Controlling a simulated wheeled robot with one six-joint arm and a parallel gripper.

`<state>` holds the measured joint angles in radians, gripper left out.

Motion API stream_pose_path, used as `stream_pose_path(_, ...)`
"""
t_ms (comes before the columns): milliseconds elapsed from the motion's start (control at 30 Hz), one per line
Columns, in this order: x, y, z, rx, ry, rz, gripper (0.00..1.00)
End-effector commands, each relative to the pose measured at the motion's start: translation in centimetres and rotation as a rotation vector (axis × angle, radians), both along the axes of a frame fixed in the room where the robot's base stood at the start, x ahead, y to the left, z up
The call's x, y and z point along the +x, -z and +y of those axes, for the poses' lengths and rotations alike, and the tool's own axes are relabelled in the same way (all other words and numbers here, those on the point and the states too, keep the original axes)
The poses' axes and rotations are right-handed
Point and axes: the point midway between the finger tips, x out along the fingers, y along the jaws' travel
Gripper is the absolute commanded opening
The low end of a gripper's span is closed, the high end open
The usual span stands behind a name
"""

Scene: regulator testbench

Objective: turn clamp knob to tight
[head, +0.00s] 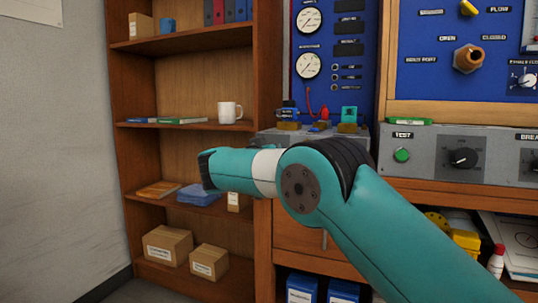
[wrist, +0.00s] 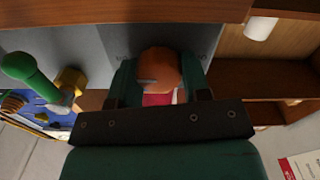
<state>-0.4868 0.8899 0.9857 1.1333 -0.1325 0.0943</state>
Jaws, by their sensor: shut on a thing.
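The clamp knob (wrist: 160,65), a rounded orange-brown knob with a small grey mark on its face, shows in the middle of the wrist view. My gripper (wrist: 160,78) is shut on it, one teal finger on each side. A red or pink part (wrist: 160,99) shows just below the knob, partly cut off by my gripper body. I cannot read any tight or loose label. In the head view my arm covers the place, and neither the gripper nor this knob can be made out.
In the wrist view a green handle (wrist: 28,68) and brass-coloured fitting (wrist: 71,80) stand left of my gripper. In the head view a grey control box (head: 427,165) with a green button and black dial is right of my arm. A wooden shelf (head: 170,124) with a white mug (head: 229,112) is left.

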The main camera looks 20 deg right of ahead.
Motion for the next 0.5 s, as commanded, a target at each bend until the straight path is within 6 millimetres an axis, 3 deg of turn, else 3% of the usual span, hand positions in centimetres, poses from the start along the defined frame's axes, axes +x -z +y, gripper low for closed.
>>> stream_pose_path(267,-0.02,0.26,0.09,0.001,0.000,0.005,0.20)
stream_pose_path(300,-0.02,0.25,0.10,0.001,0.000,0.005,0.53)
stream_pose_path(367,-0.02,0.21,0.08,0.001,0.000,0.005,0.67)
stream_pose_path(500,-0.01,0.12,0.04,0.000,-0.001,0.002,0.69)
